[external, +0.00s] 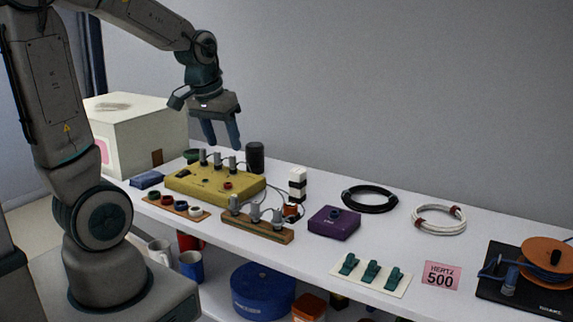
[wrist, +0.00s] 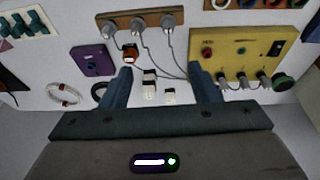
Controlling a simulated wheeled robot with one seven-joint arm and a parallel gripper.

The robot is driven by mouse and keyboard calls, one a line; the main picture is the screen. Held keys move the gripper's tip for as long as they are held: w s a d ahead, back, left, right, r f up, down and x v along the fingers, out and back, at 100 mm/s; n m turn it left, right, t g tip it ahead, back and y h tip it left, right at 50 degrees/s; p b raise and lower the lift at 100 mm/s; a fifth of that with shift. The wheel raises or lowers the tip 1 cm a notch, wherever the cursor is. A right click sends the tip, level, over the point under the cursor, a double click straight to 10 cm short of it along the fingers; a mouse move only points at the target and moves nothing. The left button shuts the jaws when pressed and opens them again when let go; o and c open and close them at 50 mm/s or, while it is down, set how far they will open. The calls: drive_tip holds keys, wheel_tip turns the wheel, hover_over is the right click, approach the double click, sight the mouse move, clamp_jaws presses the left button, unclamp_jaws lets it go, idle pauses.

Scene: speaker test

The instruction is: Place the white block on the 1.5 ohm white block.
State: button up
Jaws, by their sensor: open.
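In the external view white-and-black blocks (external: 298,175) show as one upright shape behind the wired wooden strip; I cannot separate the two there. No 1.5 ohm marking is readable. My gripper (external: 222,140) is open and empty, high above the back left of the table. In the wrist view its fingers (wrist: 161,75) point down either side of the blocks, touching neither.
A yellow panel (external: 205,184), a black cylinder (external: 255,158) and a wooden strip (external: 258,229) with grey parts stand around the blocks. Thin wires run near them. A purple box (external: 334,222) and a black cable coil (external: 369,199) lie to the right. A cream box (external: 135,135) stands far left.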

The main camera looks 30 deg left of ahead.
drive_tip(key=s+a, duration=0.1)
drive_tip(key=s, duration=0.8)
drive_tip(key=shift+s+a+f+g+y, duration=0.2)
drive_tip(key=shift+a+f+g+y, duration=0.05)
drive_tip(key=shift+g+y, duration=0.05)
